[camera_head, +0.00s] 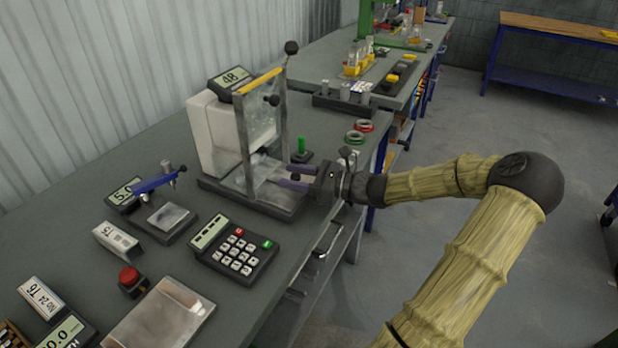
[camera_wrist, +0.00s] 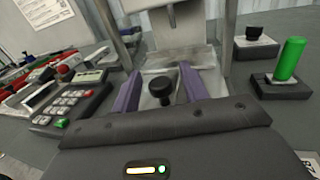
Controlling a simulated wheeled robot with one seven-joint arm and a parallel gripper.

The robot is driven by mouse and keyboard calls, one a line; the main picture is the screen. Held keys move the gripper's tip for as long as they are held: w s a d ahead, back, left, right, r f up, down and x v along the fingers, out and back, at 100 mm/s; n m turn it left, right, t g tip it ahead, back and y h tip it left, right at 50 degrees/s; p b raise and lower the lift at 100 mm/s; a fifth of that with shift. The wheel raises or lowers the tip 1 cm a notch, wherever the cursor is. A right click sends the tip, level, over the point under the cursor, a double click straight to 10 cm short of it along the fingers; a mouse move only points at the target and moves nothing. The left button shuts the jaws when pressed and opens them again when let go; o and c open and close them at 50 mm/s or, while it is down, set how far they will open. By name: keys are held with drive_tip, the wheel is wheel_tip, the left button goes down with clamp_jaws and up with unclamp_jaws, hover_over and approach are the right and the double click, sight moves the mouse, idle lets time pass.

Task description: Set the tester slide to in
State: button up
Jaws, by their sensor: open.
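The tester (camera_head: 212,135) is a pale box with a display reading 48, a clear guard between two metal posts and a dark base, on the bench. The tester slide (camera_wrist: 160,62) is a metal plate low between the posts, with a black knob (camera_wrist: 161,84) on its near end. My gripper (camera_head: 275,178) reaches in low from the right, at the front of the tester. In the wrist view my gripper (camera_wrist: 171,82) is open, one purple finger on each side of the knob, with gaps visible. The knob is hard to make out in the head view.
A green peg on a black base (camera_head: 301,150) stands just behind my gripper, with a keypad (camera_head: 236,249) nearer the front. Red and green rings (camera_head: 363,126) lie near the bench's right edge. The floor to the right is clear.

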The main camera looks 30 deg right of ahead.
drive_tip(key=p+v, duration=0.1)
drive_tip(key=v, duration=1.6)
drive_tip(key=shift+s, duration=0.15)
drive_tip(key=shift+d, duration=0.1)
